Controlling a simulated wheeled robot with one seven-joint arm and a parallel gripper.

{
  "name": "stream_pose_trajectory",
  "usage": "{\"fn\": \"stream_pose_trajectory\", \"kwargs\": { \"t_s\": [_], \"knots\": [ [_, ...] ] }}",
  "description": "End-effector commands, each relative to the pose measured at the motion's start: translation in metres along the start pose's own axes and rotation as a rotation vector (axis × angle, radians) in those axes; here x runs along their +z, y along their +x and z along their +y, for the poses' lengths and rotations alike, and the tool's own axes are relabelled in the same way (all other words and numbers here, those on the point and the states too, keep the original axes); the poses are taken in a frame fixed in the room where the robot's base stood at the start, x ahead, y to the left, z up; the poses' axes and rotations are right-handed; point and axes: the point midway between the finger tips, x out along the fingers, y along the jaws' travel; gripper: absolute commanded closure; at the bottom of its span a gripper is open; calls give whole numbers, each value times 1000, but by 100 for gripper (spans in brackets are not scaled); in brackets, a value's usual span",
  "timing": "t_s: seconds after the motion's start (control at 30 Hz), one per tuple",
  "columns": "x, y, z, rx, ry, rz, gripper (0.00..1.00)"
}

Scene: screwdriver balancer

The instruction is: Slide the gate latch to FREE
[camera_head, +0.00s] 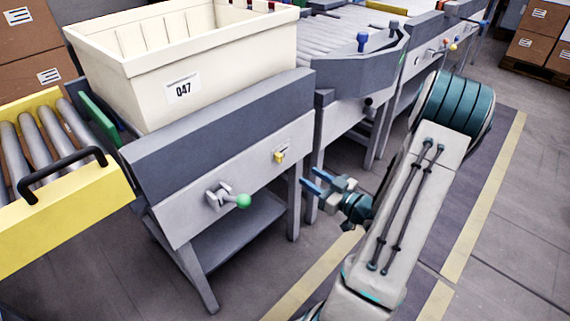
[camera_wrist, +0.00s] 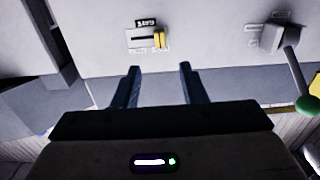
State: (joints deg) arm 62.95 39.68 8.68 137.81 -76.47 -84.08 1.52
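The gate latch is a small yellow tab (camera_head: 279,156) on the light front panel of the grey station. In the wrist view the yellow tab (camera_wrist: 159,39) sits at the right end of a short dark slot, on the side towards the green-knobbed lever. A small dark label (camera_wrist: 146,23) lies by the slot; I cannot read it surely. My gripper (camera_head: 318,181) has blue fingers and is in front of the panel, to the right of the latch. In the wrist view my gripper (camera_wrist: 160,68) is open and empty, its fingertips apart from the tab.
A lever with a green knob (camera_head: 243,201) sticks out of the panel, left of the latch. A cream bin (camera_head: 150,80) marked Q47 stands on the station. A yellow roller conveyor (camera_head: 70,215) is at left. Another grey station (camera_head: 355,70) stands behind. Floor in front is clear.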

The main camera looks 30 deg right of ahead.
Motion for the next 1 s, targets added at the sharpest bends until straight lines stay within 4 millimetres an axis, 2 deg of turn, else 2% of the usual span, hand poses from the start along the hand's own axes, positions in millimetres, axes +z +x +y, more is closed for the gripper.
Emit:
{"fn": "stream_pose_trajectory", "kwargs": {
  "t_s": [0.3,0.5,0.7,0.97,1.0],
  "knots": [
    [2,70,-1,-4,-3,0,62],
    [1,99,0,-2,-3,-1,62],
    [1,110,0,0,-1,-2,62],
    [0,111,0,1,-1,-2,62],
    [0,111,0,1,-1,-2,73]
  ]
}}
